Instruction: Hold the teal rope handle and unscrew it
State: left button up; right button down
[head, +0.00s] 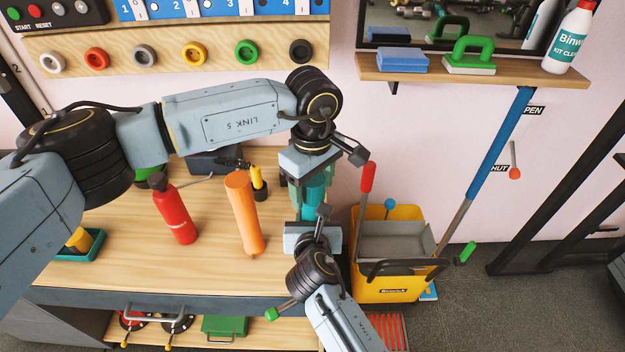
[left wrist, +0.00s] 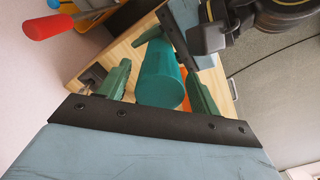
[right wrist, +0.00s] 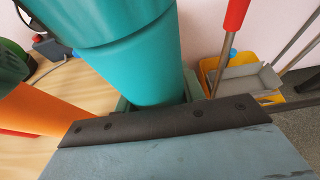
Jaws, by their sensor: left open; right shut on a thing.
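The teal rope handle (head: 313,197) is a smooth upright cylinder at the right end of the wooden bench. My left gripper (head: 309,188) is above it, pointing down, open. In the left wrist view the handle's round end (left wrist: 160,80) lies between the spread green fingers, with a gap beside the left finger. My right gripper (head: 314,226) is below, shut on the handle's lower part. In the right wrist view the handle (right wrist: 150,60) fills the space between the fingers, and a seam crosses it higher up. The handle's lower end is hidden.
An orange cylinder (head: 244,212) and a red bottle (head: 174,209) stand left on the bench (head: 120,255). A yellow mop bucket (head: 385,288) with a red-handled stick (head: 368,178) stands close to the right. A shelf (head: 470,70) hangs at upper right.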

pick_arm(q)
jog(key=shift+c, duration=0.4)
jog(key=c, duration=0.9)
jog(key=n, duration=0.2)
jog(key=shift+n, duration=0.4)
jog(key=shift+c, duration=0.2)
jog(key=shift+r, duration=0.2)
jog(key=shift+r, duration=0.95)
jog(key=shift+r, duration=2.05)
pick_arm(e)
jog(key=c, duration=0.8)
grip_release()
